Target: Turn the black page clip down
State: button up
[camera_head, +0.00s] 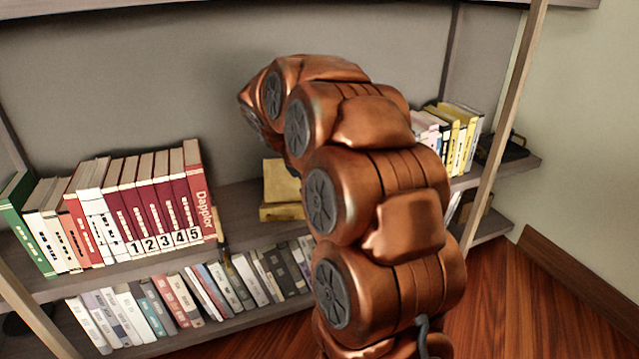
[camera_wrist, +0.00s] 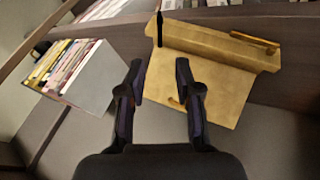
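A tan book stand (camera_wrist: 222,85) lies in front of my gripper in the wrist view; in the head view part of this stand (camera_head: 283,182) shows left of my arm. The black page clip (camera_wrist: 159,29) is a thin dark bar at the left end of the stand's ledge, sticking out past the ledge edge toward the picture top. A second clip, tan (camera_wrist: 255,42), lies along the ledge at the right. My gripper (camera_wrist: 159,70) is open and empty, its fingertips apart over the board below the black clip. In the head view my arm hides the gripper and the black clip.
Red and white books (camera_head: 140,205) stand on the shelf left of the stand. More books (camera_head: 455,140) stand to the right, also seen at the wrist view's left (camera_wrist: 65,65). A lower shelf holds grey books (camera_head: 190,300). A wooden post (camera_head: 507,110) rises at the right.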

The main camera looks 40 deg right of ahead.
jog(key=shift+w, duration=0.1)
jog(key=c, duration=0.3)
jog(key=shift+w+d+r+m+y+p, duration=0.45)
jog(key=shift+m+y+p, duration=0.25)
jog(key=shift+m, duration=0.3)
grip_shut()
jog(key=s+d+m+t+y+p, duration=0.1)
jog(key=s+d+m+y+p, duration=0.15)
jog(key=d+m, duration=0.3)
jog(key=s+d+r+m+y+p, duration=0.1)
jog(key=s+d+m+y+p, duration=0.1)
jog(key=d+m+y, duration=0.3)
jog(key=s+d+m+t+y+p, duration=0.1)
jog(key=s+d+m+p, duration=0.15)
jog(key=m, duration=0.35)
jog(key=w+a+f+b, duration=0.2)
jog(key=f, duration=0.3)
jog(key=w+a+f+b, duration=0.3)
jog(key=f, duration=0.2)
jog(key=shift+w+a+f, duration=0.2)
jog(key=shift+w+a, duration=0.05)
jog(key=shift+w, duration=0.05)
